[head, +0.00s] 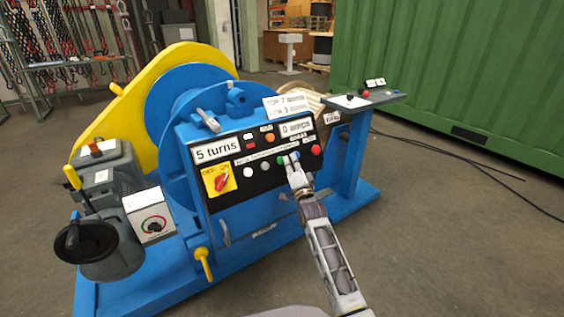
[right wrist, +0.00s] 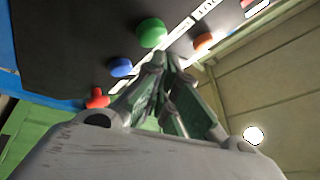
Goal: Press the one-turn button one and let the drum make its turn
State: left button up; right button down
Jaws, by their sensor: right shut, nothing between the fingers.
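The black control panel (head: 262,186) is on the front of the blue drum machine. Its lower row has a white button (head: 248,172), a grey-green one, a green button (head: 281,160), a blue button (head: 295,155) and a red button (head: 316,149). The small labels are too fine to tell which is the one-turn button. My right gripper (head: 293,162) is shut and empty in front of the green and blue buttons. The right wrist view shows its fingertips (right wrist: 166,60) close to the green button (right wrist: 152,32) and blue button (right wrist: 120,67); contact cannot be told. My left gripper is out of view.
A display reads "5 turns" (head: 216,149). A red rotary switch (head: 221,182) on a yellow plate sits at the panel's left. The blue drum (head: 185,95) with a yellow guard stands behind. A side shelf (head: 365,99) is at the right, and floor is free beyond it.

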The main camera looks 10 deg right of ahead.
jog(key=shift+w, duration=0.15)
jog(key=shift+w+a+f, duration=0.15)
jog(key=shift+w, duration=0.05)
